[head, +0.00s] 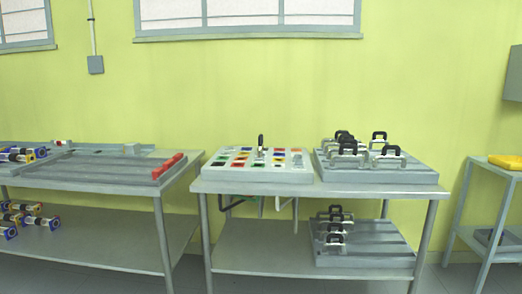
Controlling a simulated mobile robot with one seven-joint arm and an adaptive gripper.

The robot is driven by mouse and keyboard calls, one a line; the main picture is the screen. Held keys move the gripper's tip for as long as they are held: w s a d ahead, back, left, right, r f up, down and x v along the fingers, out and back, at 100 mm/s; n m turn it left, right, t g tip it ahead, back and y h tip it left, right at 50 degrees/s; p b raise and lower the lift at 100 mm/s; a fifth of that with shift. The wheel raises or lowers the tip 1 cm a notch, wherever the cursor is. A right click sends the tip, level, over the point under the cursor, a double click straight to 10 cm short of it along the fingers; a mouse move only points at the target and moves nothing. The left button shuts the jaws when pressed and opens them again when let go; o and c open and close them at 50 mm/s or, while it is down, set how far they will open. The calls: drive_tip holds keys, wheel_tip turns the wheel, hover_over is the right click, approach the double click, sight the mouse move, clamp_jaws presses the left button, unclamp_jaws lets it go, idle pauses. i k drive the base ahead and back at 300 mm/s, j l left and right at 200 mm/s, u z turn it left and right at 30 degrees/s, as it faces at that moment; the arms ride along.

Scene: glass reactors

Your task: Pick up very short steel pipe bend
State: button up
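My gripper is not in view. I cannot pick out a very short steel pipe bend with certainty at this size. Several small metal pieces with black arched tops (388,155) stand on a grey ribbed tray (400,176) at the right of the middle table. Similar pieces (335,225) stand on a second grey tray (375,258) on the shelf below. One dark upright piece (261,143) stands at the back of a grey board with coloured squares (235,173) on the same table.
The middle steel table (330,192) stands against a green wall. The left table (185,182) carries a grey ribbed tray (100,172) with red blocks (168,166); several blue-and-yellow-ended parts (25,215) lie on its shelf. A yellow item (506,161) lies on the right table. Gaps separate the tables.

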sight(260, 151)
drive_tip(key=i+l, duration=0.2)
drive_tip(key=i, duration=0.35)
drive_tip(key=i+l, duration=0.15)
drive_tip(key=i, duration=0.4)
drive_tip(key=i+l, duration=0.2)
drive_tip(key=i, duration=0.3)
drive_tip(key=i+l, duration=0.15)
drive_tip(key=i, duration=0.4)
drive_tip(key=i+j, duration=0.15)
drive_tip(key=i, duration=0.15)
drive_tip(key=i+j, duration=0.1)
drive_tip(key=i, duration=0.25)
drive_tip(key=j+u, duration=0.05)
